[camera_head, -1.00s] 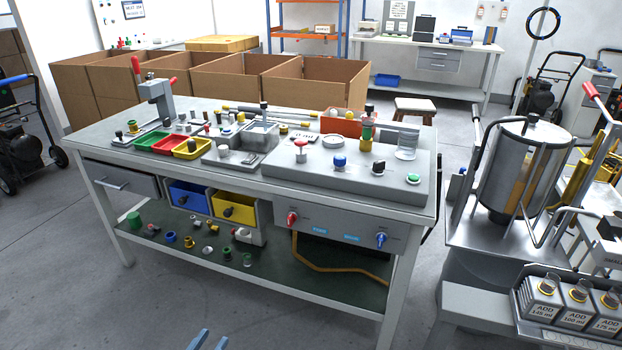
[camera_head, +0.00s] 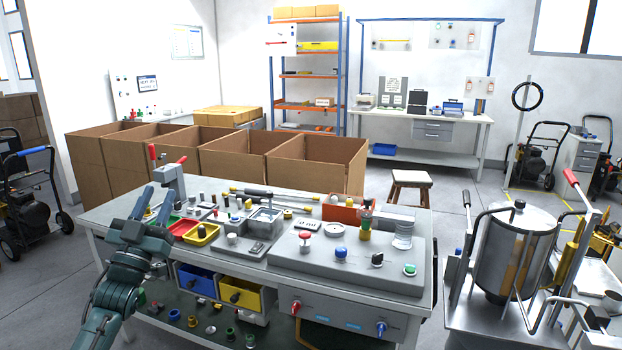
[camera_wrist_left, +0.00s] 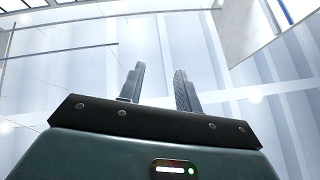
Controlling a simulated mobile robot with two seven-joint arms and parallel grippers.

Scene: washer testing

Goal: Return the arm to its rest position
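My left arm rises from the bottom left of the head view, in front of the left end of the workbench (camera_head: 105,212). My left gripper (camera_head: 162,190) points upward, with its two fingers apart and nothing between them. In the left wrist view the fingers (camera_wrist_left: 159,68) are also apart and empty, against a pale ceiling and walls. In the head view the gripper overlaps the left part of the bench, including part of the green tray there. My right gripper is not in view.
The bench carries red (camera_head: 184,228) and yellow trays (camera_head: 202,234), a lever press (camera_head: 168,178) and a grey control panel (camera_head: 330,262). Cardboard boxes (camera_head: 232,163) stand behind. A metal tank (camera_head: 515,250) stands at the right.

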